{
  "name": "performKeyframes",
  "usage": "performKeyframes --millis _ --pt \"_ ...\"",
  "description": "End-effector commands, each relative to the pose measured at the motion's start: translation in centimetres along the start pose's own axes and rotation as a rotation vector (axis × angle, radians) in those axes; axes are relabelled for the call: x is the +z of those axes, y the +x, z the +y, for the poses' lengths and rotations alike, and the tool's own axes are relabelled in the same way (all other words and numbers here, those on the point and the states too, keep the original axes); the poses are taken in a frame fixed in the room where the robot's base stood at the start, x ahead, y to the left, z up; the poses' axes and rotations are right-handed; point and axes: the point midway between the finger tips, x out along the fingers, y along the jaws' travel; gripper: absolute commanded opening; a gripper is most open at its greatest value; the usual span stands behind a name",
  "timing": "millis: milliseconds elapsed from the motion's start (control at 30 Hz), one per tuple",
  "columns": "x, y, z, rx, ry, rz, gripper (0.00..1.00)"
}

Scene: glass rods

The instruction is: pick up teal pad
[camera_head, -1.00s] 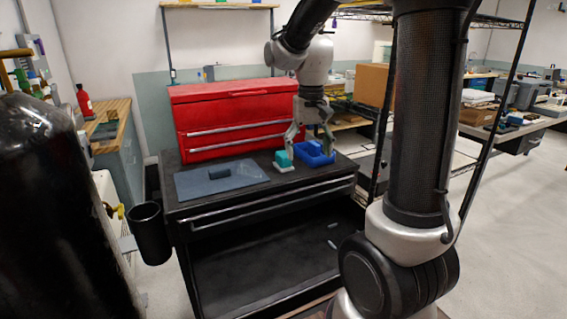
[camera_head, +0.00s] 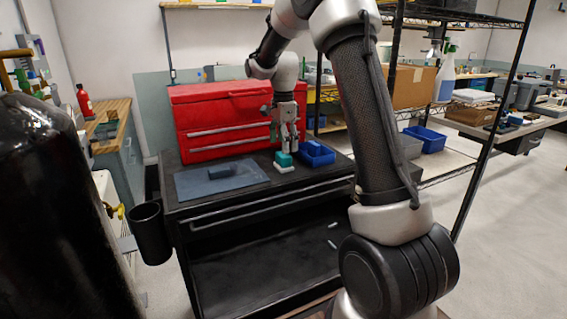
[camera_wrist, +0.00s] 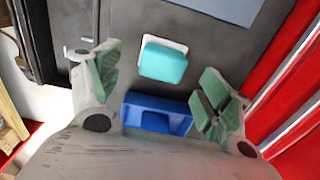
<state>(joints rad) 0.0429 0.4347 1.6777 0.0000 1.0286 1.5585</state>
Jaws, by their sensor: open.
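The teal pad (camera_head: 283,159) sits on a small white base (camera_head: 284,168) on the black cart top, left of a blue tray (camera_head: 317,156). In the wrist view the teal pad (camera_wrist: 163,62) lies ahead of the fingers, roughly centred between them, with its white base (camera_wrist: 176,43) showing along its edge. My gripper (camera_head: 286,145) is above the pad, pointing down. Its fingers are spread and empty in the wrist view (camera_wrist: 158,85). Whether the fingertips touch the pad is not clear.
A red toolbox (camera_head: 215,115) stands behind. The cart's front edge is clear.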

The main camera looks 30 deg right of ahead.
Motion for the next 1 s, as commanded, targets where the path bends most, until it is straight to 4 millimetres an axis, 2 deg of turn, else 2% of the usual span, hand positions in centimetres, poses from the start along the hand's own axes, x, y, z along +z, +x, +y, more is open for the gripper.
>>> performKeyframes --millis 300,567,633,867,1000 --pt "-0.2 4.6 -0.4 0.001 -0.002 0.000 0.79" --pt "-0.2 5.0 -0.4 0.000 -0.003 0.000 0.79" --pt "-0.2 5.0 -0.4 0.000 -0.003 0.000 0.71" --pt "-0.2 5.0 -0.4 0.000 -0.003 0.000 0.29" --pt "-0.2 5.0 -0.5 -0.001 -0.003 0.000 0.28"
